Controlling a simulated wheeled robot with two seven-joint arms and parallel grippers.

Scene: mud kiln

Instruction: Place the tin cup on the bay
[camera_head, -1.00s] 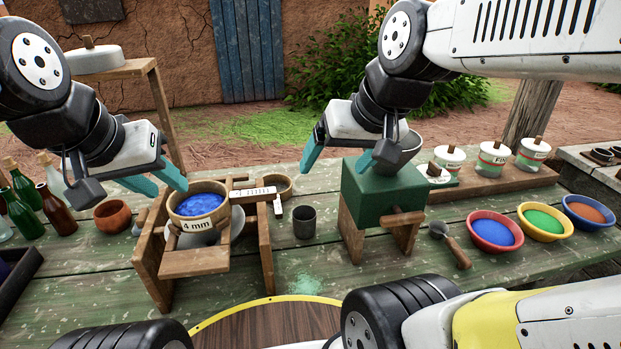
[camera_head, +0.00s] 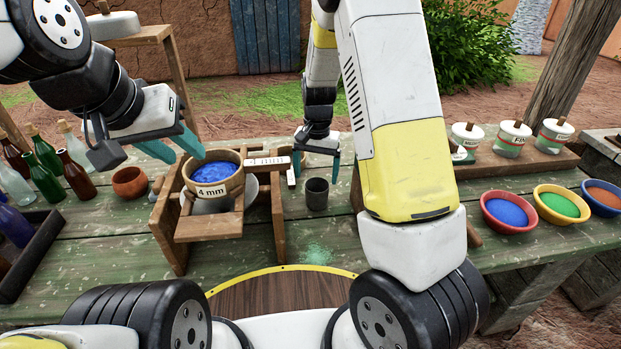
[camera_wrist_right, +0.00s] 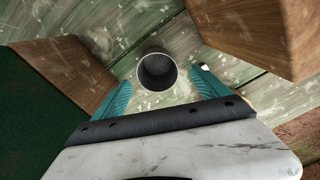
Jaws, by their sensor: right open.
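The tin cup (camera_head: 316,194) is a small dark grey cup standing upright on the green plank table; in the right wrist view it shows from above (camera_wrist_right: 157,71), empty inside. My right gripper (camera_head: 316,160) is open and empty, pointing down just above and behind the cup. In the wrist view its teal fingers (camera_wrist_right: 160,88) are spread, with the cup's rim between and beyond the tips. My left gripper (camera_head: 188,158) is open and empty above the wooden stand's left side. I cannot tell which spot is the bay.
Left of the cup, a wooden stand (camera_head: 213,224) holds a "4 mm" sieve (camera_head: 217,190) of blue grains. My right arm hides most of the green box, whose side shows in the wrist view (camera_wrist_right: 35,120). Bowls of powder (camera_head: 508,211) stand right, bottles (camera_head: 45,155) left.

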